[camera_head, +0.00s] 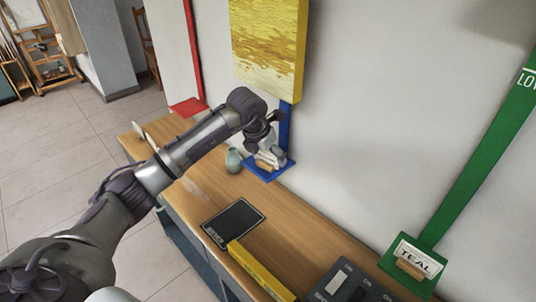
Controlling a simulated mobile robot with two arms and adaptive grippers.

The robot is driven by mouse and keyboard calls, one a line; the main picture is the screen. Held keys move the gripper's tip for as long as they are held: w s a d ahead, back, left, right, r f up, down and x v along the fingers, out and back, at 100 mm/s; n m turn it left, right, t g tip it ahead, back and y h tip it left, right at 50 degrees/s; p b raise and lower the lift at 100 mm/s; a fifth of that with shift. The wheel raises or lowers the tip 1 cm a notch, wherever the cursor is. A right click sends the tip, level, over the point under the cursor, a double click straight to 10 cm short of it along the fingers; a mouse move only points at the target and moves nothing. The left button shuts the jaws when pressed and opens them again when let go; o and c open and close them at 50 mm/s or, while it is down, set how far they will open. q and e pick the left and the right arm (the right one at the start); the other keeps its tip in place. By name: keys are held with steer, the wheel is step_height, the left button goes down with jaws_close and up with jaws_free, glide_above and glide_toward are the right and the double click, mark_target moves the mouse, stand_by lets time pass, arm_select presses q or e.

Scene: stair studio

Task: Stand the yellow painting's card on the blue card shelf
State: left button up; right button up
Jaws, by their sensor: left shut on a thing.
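The yellow painting (269,45) hangs on the wall at the upper middle. Below it a blue strip runs down to the small blue card shelf (283,173). My left gripper (270,153) is at this shelf, pointing down and shut on a white card with a wooden foot (264,163). The card is right over the shelf; I cannot tell whether its foot touches it. The card's writing is hidden or too small to read. My right gripper is not in view.
A pale green vase (233,160) stands close left of the blue shelf. A black mat (233,222), a yellow box (258,273) and a dark labelled tray (350,287) lie on the wooden bench. A green shelf (418,284) holds a TEAL card (417,257). A red shelf (187,107) is farther back.

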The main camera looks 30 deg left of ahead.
arm_select(q)
steer(key=o, duration=0.7)
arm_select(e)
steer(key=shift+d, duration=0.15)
arm_select(q)
steer(key=v, duration=0.4)
steer(key=shift+s+a+r, duration=0.1)
steer(key=shift+r, duration=0.3)
steer(key=s+a, duration=0.1)
steer(key=s, duration=1.1)
steer(key=shift+a, duration=0.4)
